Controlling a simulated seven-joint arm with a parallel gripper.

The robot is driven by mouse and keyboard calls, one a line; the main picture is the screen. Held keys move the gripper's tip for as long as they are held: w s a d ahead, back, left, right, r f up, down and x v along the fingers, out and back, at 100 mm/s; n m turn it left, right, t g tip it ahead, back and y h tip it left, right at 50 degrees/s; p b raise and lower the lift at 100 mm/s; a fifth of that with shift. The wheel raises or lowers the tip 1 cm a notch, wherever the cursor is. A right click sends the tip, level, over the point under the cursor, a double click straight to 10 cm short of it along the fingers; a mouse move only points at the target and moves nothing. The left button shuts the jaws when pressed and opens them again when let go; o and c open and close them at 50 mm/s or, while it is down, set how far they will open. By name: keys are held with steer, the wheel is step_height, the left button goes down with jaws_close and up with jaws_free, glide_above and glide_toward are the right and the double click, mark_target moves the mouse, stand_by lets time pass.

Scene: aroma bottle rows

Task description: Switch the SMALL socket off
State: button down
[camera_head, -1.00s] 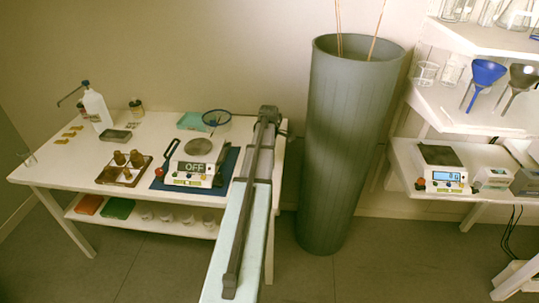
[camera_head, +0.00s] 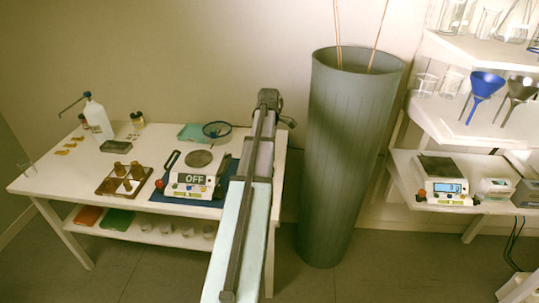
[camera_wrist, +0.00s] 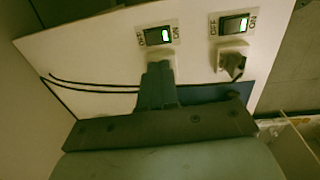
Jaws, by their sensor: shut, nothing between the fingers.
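In the wrist view, two switches with ON/OFF labels sit on a white panel (camera_wrist: 105,50). A socket with a dark plug (camera_wrist: 233,64) is beside the right switch. The socket beside the left switch is mostly hidden by my gripper (camera_wrist: 157,72). My gripper is shut and empty, its tips just below the left switch and apart from it in the picture. No label naming either socket SMALL is readable. In the head view my gripper and the sockets cannot be made out.
Two dark cables (camera_wrist: 95,86) run left of my gripper. A tall grey bin (camera_head: 350,150) stands right of my arm.

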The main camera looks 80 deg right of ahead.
steer(key=shift+a+r, duration=0.1)
steer(key=shift+r, duration=1.15)
steer(key=shift+d+r+h, duration=0.1)
steer(key=shift+d+h, duration=0.1)
steer(key=shift+h, duration=0.2)
steer(key=f, duration=0.4)
steer(key=d+f, duration=0.1)
steer(key=f, duration=0.4)
steer(key=d+f, duration=0.1)
steer(key=f, duration=0.4)
